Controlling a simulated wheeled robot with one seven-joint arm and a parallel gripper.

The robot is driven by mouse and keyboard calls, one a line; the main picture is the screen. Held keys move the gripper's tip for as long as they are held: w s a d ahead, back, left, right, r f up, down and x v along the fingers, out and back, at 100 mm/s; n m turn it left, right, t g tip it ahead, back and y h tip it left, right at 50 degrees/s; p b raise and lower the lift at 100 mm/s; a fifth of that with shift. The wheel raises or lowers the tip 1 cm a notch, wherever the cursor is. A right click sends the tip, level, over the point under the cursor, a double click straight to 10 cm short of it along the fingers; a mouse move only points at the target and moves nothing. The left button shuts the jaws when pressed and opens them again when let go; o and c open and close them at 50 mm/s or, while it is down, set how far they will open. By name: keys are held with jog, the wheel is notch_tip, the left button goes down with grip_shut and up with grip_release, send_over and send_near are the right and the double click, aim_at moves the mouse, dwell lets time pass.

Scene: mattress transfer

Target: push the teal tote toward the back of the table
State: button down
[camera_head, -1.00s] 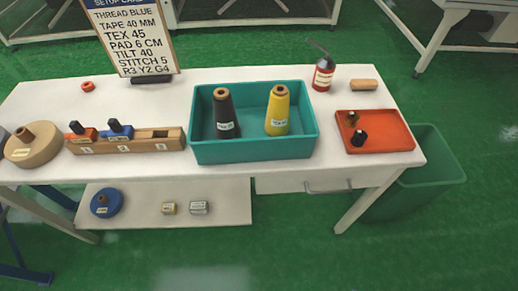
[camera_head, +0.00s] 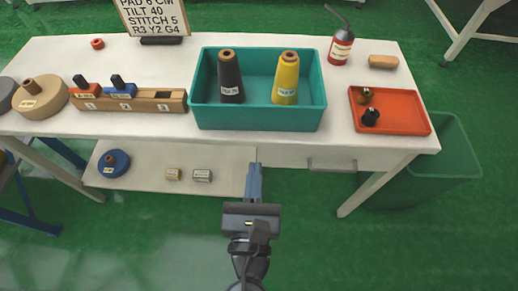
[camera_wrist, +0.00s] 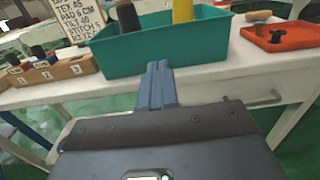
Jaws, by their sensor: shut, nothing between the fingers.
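The teal tote (camera_head: 258,117) stands on the white table (camera_head: 330,145) near its front edge. It holds a dark cone (camera_head: 230,77) on the left and a yellow cone (camera_head: 286,78) on the right, both upright. My gripper (camera_head: 254,170) is shut and empty, in front of the table and apart from the tote. In the wrist view my gripper's fingers (camera_wrist: 157,72) point toward the front wall of the tote (camera_wrist: 140,54).
A wooden block rack (camera_head: 145,104) is close to the tote's left side. A sign (camera_head: 155,15) is behind left. The table behind the tote looks clear. A green bin (camera_head: 430,165) is at right.

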aim_at(260, 110)
jog(key=w, duration=0.8)
jog(key=w+p, duration=0.1)
jog(key=w, duration=0.4)
jog(key=shift+d, duration=0.3)
jog(key=shift+w, duration=0.1)
jog(key=w+b, duration=0.1)
jog(key=w, duration=0.4)
jog(key=w+b, duration=0.1)
jog(key=w, duration=0.5)
jog(key=w+b, duration=0.1)
jog(key=w, duration=0.5)
jog(key=shift+w+d, duration=0.25)
jog(key=shift+d, duration=0.1)
